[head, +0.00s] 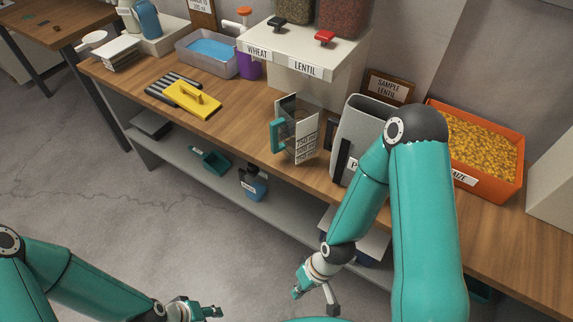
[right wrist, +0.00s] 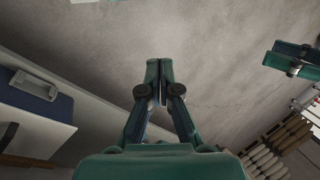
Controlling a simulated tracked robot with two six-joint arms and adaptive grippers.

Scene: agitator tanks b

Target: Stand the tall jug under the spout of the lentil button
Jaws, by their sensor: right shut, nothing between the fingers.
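The tall jug (head: 297,130), dark and see-through with a teal handle (head: 277,135) and a printed white panel, stands on the wooden counter near its front edge. The dispenser (head: 312,88) is behind it, with a red button (head: 325,38) above the LENTIL label (head: 304,68). The spout is hidden under the overhang. The jug stands in front of the overhang, apart from it. My right gripper (head: 298,291) is low in front of the counter, away from the jug; its fingers are together and empty in the right wrist view (right wrist: 160,70). My left gripper (head: 196,311) is at the bottom edge, its opening unclear.
A grey bin (head: 361,125) stands right of the jug, partly behind my right arm. An orange maize crate (head: 484,145) is farther right. A lower shelf (head: 220,187) runs below.

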